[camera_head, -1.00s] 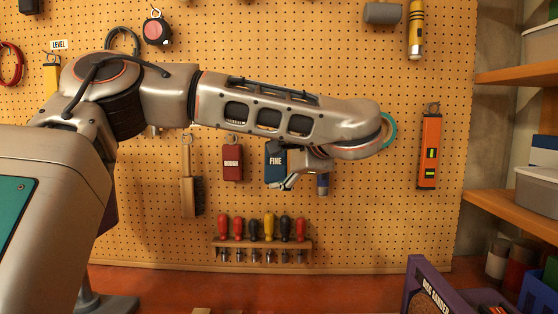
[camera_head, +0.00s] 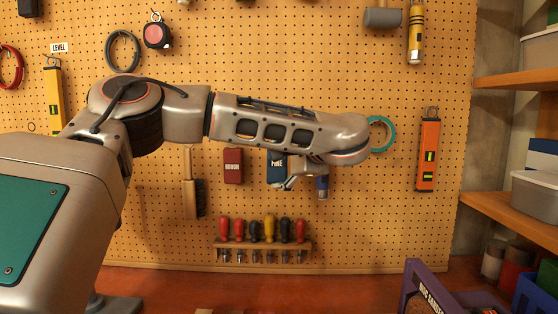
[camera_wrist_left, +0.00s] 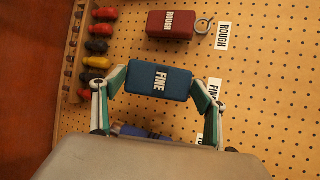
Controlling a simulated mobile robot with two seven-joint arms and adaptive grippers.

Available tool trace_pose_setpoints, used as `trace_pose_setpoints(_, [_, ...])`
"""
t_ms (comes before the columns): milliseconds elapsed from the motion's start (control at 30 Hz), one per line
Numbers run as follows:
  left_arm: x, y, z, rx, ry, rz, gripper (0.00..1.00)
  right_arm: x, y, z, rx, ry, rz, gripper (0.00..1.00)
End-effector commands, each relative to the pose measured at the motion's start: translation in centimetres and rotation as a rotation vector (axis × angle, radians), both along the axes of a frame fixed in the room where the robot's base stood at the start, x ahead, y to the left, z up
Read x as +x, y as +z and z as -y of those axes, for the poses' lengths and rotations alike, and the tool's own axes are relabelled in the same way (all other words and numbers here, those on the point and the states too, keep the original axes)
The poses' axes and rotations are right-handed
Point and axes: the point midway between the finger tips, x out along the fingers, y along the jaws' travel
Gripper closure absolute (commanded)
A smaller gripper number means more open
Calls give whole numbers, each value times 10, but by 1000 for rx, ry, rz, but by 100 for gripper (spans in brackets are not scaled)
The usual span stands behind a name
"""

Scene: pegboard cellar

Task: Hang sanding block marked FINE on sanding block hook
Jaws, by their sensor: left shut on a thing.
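The blue sanding block marked FINE (camera_head: 277,172) is in front of the pegboard, partly covered by my left arm in the head view. In the left wrist view the blue block (camera_wrist_left: 159,82) sits between the two fingers of my left gripper (camera_wrist_left: 160,88), which is shut on it. The left gripper also shows below the forearm in the head view (camera_head: 294,180). A white FINE label (camera_wrist_left: 213,87) is on the board, partly behind a finger. The hook for this block is hidden in both views. My right gripper is not in view.
A red ROUGH sanding block (camera_head: 232,166) hangs just left of the blue one. A brush (camera_head: 195,190) hangs farther left. A screwdriver rack (camera_head: 262,246) is below. A teal ring (camera_head: 382,134) and an orange level (camera_head: 428,155) hang to the right.

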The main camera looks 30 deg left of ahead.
Motion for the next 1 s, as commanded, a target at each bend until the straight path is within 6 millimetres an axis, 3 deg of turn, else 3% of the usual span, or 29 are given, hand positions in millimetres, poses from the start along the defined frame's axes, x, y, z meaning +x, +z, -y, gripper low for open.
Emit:
trace_pose_setpoints(267, [13,1,-8,0,1,0,59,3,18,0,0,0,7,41])
trace_pose_setpoints(700, [22,-9,-13,0,0,0,59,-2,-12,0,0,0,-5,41])
trace_pose_setpoints(1000, [23,-9,-14,0,0,1,59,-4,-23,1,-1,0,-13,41])
